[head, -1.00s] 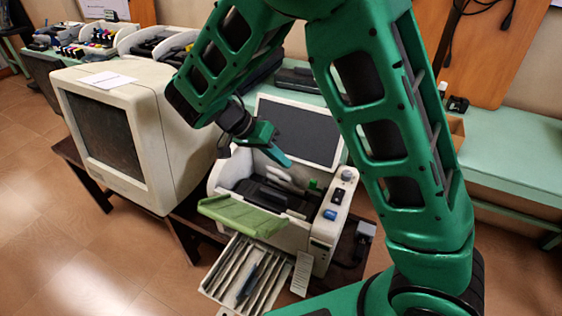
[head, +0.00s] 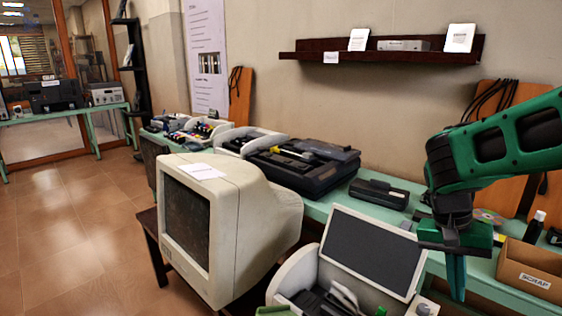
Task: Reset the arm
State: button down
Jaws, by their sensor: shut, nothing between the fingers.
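My arm is green, and part of it shows at the right edge of the head view. My gripper (head: 456,278) hangs below the dark wrist with its teal fingers pointing down and together. It is shut and empty. It is in front of the green bench, to the right of the opened printer's raised dark panel (head: 372,250) and left of the cardboard scrap box (head: 530,272). The rest of the arm is out of view.
A beige CRT monitor (head: 228,215) stands at the left of the printer. A black scanner (head: 300,165) and a small black device (head: 379,193) lie on the green bench behind. A dark wall shelf (head: 385,52) is above. Open floor (head: 70,215) is at the left.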

jog(key=s+d+r+n+t+y, duration=0.1)
jog(key=s+d+n+t+y, duration=0.1)
jog(key=s, duration=1.3)
jog(key=shift+s+d+y, duration=0.2)
jog(key=shift+d+y, duration=0.4)
jog(key=shift+d, duration=0.3)
